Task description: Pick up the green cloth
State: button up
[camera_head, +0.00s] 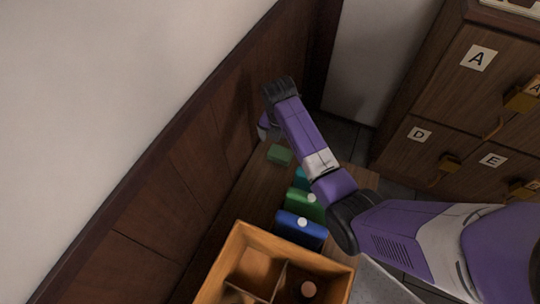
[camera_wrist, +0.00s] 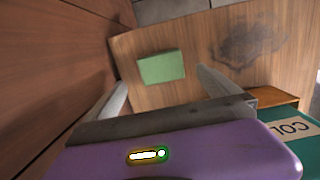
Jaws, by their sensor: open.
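The green cloth (camera_head: 280,155) is a small flat green rectangle lying on the wooden tabletop near the wall panel in the head view. In the wrist view the cloth (camera_wrist: 162,67) lies flat on the table, ahead of my gripper and between the lines of its two fingers. My gripper (camera_wrist: 160,88) is open and empty, its fingers spread wide apart and not touching the cloth. In the head view my gripper's fingers are mostly hidden behind my wrist, close to the wall and the cloth.
Brown wall panelling (camera_head: 195,150) runs along the left. Green (camera_head: 305,204) and blue (camera_head: 301,228) boxes and a wooden divided box (camera_head: 236,238) stand nearer. A teal box marked "COL" (camera_wrist: 285,140) is at lower right in the wrist view. A dark stain (camera_wrist: 253,46) marks the tabletop.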

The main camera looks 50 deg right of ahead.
aim_at(280, 152)
jog(key=f+b, duration=0.1)
jog(key=f, duration=0.1)
jog(key=f+b, duration=0.1)
jog(key=f, duration=0.4)
jog(key=shift+w+d+f+b, duration=0.1)
jog(key=shift+d+f+b, duration=0.25)
jog(key=shift+d+b, duration=0.05)
jog(key=c, duration=1.4)
jog(key=shift+r, duration=0.15)
notch_tip(280, 152, up, 20)
jog(key=p, duration=0.5)
